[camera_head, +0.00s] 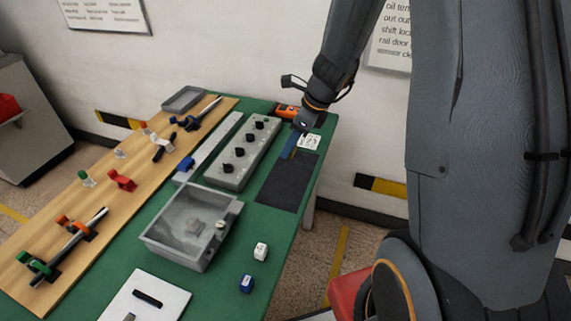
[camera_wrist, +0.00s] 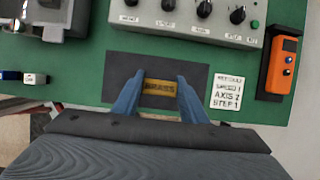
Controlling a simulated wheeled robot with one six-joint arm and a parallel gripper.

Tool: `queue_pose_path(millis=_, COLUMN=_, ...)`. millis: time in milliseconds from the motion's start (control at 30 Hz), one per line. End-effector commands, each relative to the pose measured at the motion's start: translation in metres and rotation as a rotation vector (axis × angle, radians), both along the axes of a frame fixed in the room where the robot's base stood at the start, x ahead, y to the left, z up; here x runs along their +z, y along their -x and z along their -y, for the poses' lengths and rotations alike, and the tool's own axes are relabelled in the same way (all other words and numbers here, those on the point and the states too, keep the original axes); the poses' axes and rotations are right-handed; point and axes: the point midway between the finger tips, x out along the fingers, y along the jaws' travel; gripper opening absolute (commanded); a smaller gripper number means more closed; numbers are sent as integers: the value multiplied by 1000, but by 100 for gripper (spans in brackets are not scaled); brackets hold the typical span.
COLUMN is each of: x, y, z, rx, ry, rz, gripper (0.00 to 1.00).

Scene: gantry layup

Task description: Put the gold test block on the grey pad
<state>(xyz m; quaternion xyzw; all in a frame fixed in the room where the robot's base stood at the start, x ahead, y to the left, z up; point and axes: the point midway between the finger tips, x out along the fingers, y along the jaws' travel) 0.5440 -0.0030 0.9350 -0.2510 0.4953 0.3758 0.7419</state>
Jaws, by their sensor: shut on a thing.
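The gold test block (camera_wrist: 160,86), with dark lettering on its face, is between the two blue fingers of my gripper (camera_wrist: 160,82) in the wrist view. My gripper is shut on it. The dark grey pad (camera_wrist: 118,80) lies behind and around the block in that view. In the head view the grey pad (camera_head: 283,187) lies flat on the green table, and my gripper (camera_head: 289,153) is at its far end. The block is not clearly visible there. I cannot tell whether the block touches the pad or is just above it.
A grey control box with black knobs (camera_head: 246,152) stands left of the pad. An orange handheld device (camera_wrist: 282,65) and a white label card (camera_wrist: 228,91) lie beside it.

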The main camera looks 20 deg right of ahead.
Motion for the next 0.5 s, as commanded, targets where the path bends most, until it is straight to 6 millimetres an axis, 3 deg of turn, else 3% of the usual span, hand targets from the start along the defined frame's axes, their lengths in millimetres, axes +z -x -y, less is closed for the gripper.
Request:
queue_pose_path(millis=200, x=-40, y=1, z=-5, rx=6, ry=-1, rz=-5, gripper=5)
queue_pose_path(millis=500, x=-70, y=1, z=-4, rx=6, ry=-1, rz=-4, gripper=5)
